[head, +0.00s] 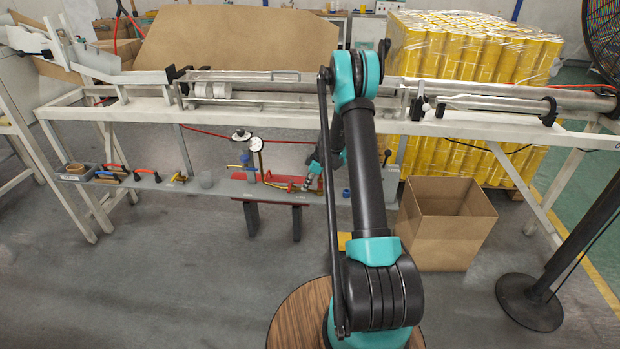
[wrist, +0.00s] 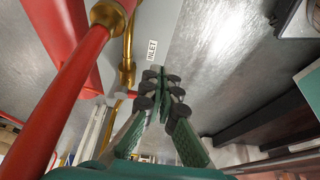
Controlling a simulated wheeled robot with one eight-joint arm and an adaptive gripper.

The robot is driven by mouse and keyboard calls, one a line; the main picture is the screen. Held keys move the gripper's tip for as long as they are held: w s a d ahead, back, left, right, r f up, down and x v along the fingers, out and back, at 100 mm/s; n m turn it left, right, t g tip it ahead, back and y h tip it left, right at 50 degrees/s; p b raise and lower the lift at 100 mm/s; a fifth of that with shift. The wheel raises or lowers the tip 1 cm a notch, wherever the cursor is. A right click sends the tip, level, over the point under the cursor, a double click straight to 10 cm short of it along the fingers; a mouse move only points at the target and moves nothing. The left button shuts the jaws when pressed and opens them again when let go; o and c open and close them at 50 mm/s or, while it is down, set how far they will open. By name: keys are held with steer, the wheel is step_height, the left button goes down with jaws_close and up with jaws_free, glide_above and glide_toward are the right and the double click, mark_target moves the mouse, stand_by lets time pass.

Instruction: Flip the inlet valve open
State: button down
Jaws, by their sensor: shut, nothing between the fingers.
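The inlet valve shows in the wrist view as brass piping (wrist: 127,70) on a grey panel with an "INLET" label (wrist: 152,48). A small red piece (wrist: 117,95) at the pipe reaches to the left side of my fingers; I cannot tell whether they touch. A long red bar (wrist: 78,68) crosses the left of the wrist view, close to the camera. My gripper (wrist: 158,75) is shut and empty, beside the pipe and just below the label. In the head view my gripper (head: 308,184) is small, at the right end of the brass and red fittings (head: 280,182), partly behind my arm.
A grey lower shelf (head: 225,187) carries the fittings, a gauge (head: 255,145) and, at left, several hand tools (head: 112,172). A white frame (head: 150,110) with a metal tube rig stands above it. An open cardboard box (head: 445,230) stands at right, near a fan stand (head: 530,300).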

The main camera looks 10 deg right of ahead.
mark_target(290, 186)
steer(key=shift+w+a+f, duration=0.1)
steer(key=shift+w+a, duration=0.1)
steer(key=shift+a, duration=0.45)
steer(key=shift+w+a+f, duration=0.1)
steer(key=shift+w+a, duration=0.15)
steer(key=shift+a, duration=0.45)
steer(key=shift+w+a+f, duration=0.1)
steer(key=shift+w+a, duration=0.1)
steer(key=shift+a, duration=0.45)
